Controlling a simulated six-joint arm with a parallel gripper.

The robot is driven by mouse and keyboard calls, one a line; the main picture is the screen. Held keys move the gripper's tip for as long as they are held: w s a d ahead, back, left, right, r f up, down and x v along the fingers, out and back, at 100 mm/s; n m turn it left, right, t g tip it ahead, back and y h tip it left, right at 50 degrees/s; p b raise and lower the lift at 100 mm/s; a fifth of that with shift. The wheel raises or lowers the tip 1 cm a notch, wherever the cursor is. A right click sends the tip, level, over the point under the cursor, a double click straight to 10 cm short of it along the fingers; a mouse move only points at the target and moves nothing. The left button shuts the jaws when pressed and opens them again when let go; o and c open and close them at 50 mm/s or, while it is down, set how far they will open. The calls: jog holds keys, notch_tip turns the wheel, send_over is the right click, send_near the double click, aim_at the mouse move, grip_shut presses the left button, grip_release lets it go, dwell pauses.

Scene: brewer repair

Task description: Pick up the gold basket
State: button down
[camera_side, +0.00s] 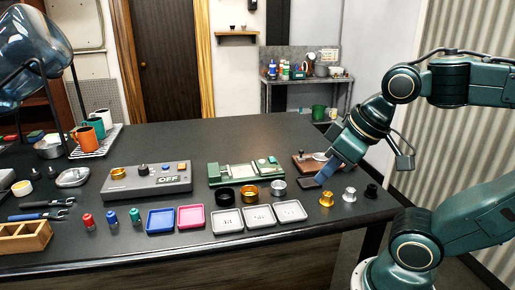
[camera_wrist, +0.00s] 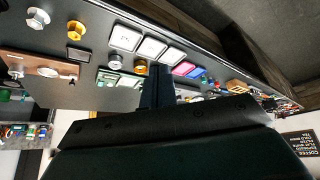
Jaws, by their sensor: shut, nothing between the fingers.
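In the side view the gold basket (camera_side: 249,193) is a short open ring on the dark counter, between a black ring (camera_side: 225,195) and a silver ring (camera_side: 279,187). In the wrist view the gold basket (camera_wrist: 141,66) lies just left of my fingers, beside the silver ring (camera_wrist: 115,62). My gripper (camera_side: 322,178) is to the right of the basket in the side view, pointing down-left, apart from it and holding nothing. Its fingers (camera_wrist: 157,84) are together in the wrist view and hide part of the counter.
A second gold piece (camera_side: 327,198), a silver piece (camera_side: 349,194) and a black piece (camera_side: 371,190) stand near the counter's right end. White trays (camera_side: 259,215) lie in front of the rings, and a green board (camera_side: 245,172) lies behind. A grey console (camera_side: 147,181) is farther left.

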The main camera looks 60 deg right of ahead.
dwell(0.4)
jog(key=c, duration=1.5)
grip_release()
jog(key=w+d+r+n+g, duration=0.1)
jog(key=w+d+n+g, duration=0.1)
jog(key=w+n, duration=0.4)
jog(key=w+d+r+n+g, duration=0.1)
jog(key=w+d+r+n, duration=0.15)
jog(key=w, duration=0.55)
jog(key=w+d+f+n+g, duration=0.1)
jog(key=w+d+f+n, duration=0.25)
jog(key=w, duration=0.25)
jog(key=w+d+f+n+g, duration=0.2)
jog(key=w+d+f+n, duration=0.1)
jog(key=w+f+n, duration=0.3)
jog(key=shift+m, duration=0.5)
jog(key=shift+w+f, duration=0.2)
jog(key=shift+f, duration=1.6)
jog(key=shift+w+f, duration=0.15)
jog(key=shift+f, duration=1.6)
jog(key=shift+f, duration=0.1)
